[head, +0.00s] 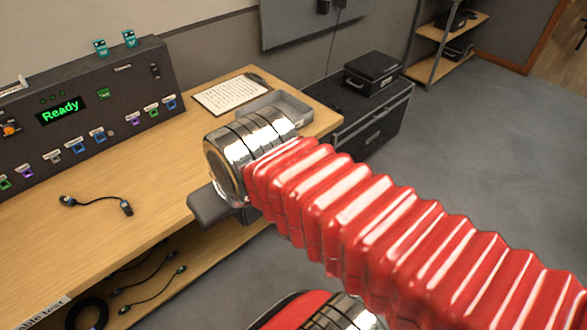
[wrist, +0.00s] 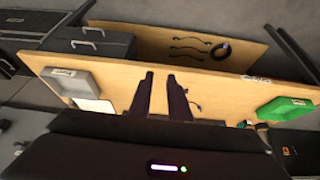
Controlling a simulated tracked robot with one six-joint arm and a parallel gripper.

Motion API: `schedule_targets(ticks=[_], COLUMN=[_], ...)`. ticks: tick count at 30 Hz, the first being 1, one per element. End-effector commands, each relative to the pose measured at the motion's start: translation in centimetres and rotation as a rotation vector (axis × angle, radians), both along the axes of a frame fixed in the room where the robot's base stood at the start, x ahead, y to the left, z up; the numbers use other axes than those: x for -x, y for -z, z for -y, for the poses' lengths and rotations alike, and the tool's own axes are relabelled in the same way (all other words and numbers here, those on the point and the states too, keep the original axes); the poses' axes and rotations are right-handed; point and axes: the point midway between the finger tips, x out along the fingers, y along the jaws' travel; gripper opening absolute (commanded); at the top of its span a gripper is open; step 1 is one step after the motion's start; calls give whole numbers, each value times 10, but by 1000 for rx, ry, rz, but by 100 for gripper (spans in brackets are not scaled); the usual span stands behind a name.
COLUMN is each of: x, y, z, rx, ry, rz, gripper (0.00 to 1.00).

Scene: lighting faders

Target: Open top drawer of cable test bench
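The cable test bench (head: 130,225) is a wooden table with a lower shelf and a label on its front edge. The unit also shows at upper left in the wrist view (wrist: 90,48). My gripper (wrist: 160,76) shows as two dark fingers apart, with nothing between them, over the bench top. In the head view my arm hides most of the gripper. The gripper is apart from the drawer unit.
A black tester box (head: 60,115) reading "Ready" stands at the back. A clipboard (head: 230,95), a grey tray (head: 290,104) and a short cable (head: 95,202) lie on the bench. Floor right of the unit is clear.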

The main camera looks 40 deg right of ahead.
Motion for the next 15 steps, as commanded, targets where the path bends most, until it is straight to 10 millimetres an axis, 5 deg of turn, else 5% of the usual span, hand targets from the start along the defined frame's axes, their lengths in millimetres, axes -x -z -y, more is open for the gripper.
schedule_targets(ticks=[8, 15], x=[-25, -68], y=[-3, -2], z=[18, 47], rx=[-37, -102], ry=[103, 280], rz=[-30, -72], gripper=[17, 17])
